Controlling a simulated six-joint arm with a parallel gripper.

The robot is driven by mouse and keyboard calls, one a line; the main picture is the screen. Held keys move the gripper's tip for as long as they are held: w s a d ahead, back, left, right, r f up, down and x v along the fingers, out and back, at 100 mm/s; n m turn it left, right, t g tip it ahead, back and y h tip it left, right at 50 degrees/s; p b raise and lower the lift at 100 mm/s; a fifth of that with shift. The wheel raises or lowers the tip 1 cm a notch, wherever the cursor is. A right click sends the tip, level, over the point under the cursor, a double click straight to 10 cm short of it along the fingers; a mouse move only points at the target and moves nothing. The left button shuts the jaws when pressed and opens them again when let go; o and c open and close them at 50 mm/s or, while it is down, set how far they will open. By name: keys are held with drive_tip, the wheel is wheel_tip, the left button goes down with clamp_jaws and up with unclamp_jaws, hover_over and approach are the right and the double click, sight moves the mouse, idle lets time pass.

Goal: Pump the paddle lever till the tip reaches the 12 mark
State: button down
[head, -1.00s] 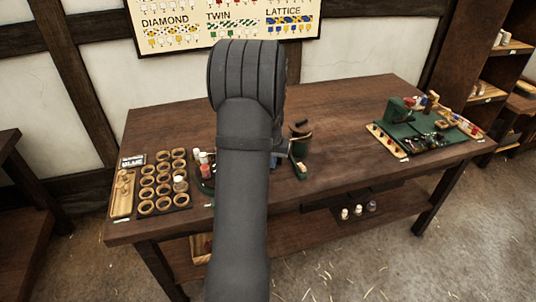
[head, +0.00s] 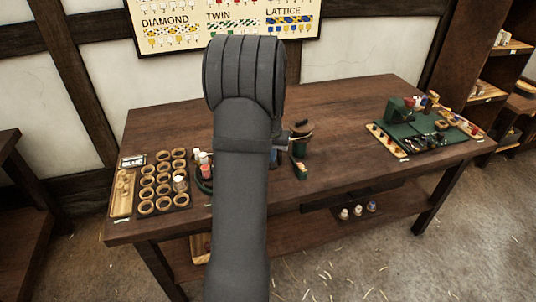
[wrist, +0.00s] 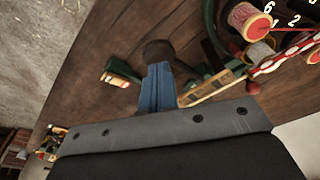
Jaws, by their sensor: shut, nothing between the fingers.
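My gripper (wrist: 158,88) shows in the wrist view as blue fingers closed together with nothing between them. The fingertips are close to a dark round knob (wrist: 158,50); I cannot tell whether they touch it. A green lever-like part with a pale and red end (wrist: 115,78) lies left of the fingers, and it also shows in the head view (head: 300,168). I cannot tell for sure that it is the paddle lever. A dark dial with pale numbers (wrist: 280,18), 6, 4 and 2 among them, is cut off at the upper right. The 12 mark and the tip are not visible.
A pink spool (wrist: 248,22) and a red-and-white braid (wrist: 285,55) are right of the fingers. On the table (head: 345,110), a rack of wooden rings (head: 163,182) stands left and a green tray (head: 412,135) right. My arm hides the middle.

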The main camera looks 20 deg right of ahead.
drive_tip(key=shift+f, duration=0.2)
drive_tip(key=shift+s+f, duration=0.15)
drive_tip(key=shift+f, duration=2.85)
drive_tip(key=shift+r, duration=3.2)
